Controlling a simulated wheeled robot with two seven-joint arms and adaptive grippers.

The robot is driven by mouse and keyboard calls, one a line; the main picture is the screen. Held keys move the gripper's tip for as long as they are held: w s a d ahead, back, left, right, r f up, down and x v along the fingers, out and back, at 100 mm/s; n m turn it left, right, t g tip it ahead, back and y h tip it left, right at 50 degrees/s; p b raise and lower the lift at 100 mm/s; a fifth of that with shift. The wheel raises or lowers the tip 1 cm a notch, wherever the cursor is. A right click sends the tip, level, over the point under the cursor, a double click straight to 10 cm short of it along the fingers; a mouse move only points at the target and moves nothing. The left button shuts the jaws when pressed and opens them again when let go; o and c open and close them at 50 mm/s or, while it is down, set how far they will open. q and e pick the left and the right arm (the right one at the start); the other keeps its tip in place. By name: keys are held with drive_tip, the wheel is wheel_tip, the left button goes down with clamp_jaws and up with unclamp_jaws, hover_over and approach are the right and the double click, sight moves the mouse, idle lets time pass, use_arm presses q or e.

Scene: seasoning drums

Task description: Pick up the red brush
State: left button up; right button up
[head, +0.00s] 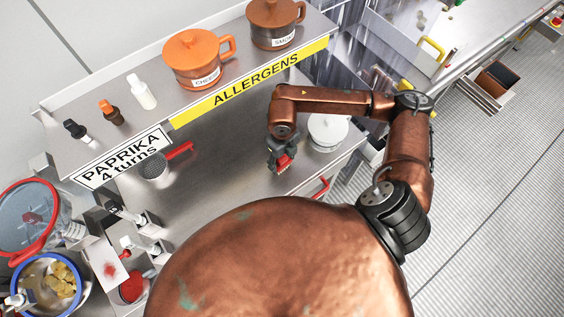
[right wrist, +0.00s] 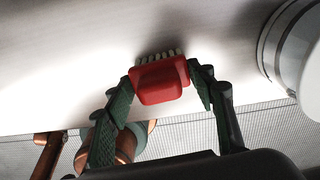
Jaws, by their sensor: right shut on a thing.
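The red brush (right wrist: 160,82) has a red block body and pale bristles. In the right wrist view it sits between the two fingers of my right gripper (right wrist: 160,88), which is shut on it. The bristles face the grey metal surface; I cannot tell whether they touch it. In the head view my right gripper (head: 280,158) is above the metal worktop (head: 225,160), and the red brush (head: 284,163) shows at its fingertips, partly covered. My left gripper is not in view.
A white lidded pot (head: 328,132) stands just right of the gripper. A shelf with an ALLERGENS label (head: 262,80) carries orange pots (head: 198,60) and small bottles. A red-handled strainer (head: 155,170) lies on the left. The middle of the worktop is clear.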

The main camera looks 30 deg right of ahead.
drive_tip(key=c, duration=0.5)
drive_tip(key=shift+o, duration=0.2)
drive_tip(key=shift+r, duration=0.45)
wheel_tip(320, 180, up, 2)
drive_tip(key=shift+r, duration=0.15)
drive_tip(key=s+a+r, duration=0.7)
drive_tip(key=s+r, duration=0.2)
drive_tip(key=s, duration=0.3)
drive_tip(key=shift+r+b, duration=0.3)
drive_tip(key=shift+r, duration=0.1)
drive_tip(key=shift+s, duration=0.1)
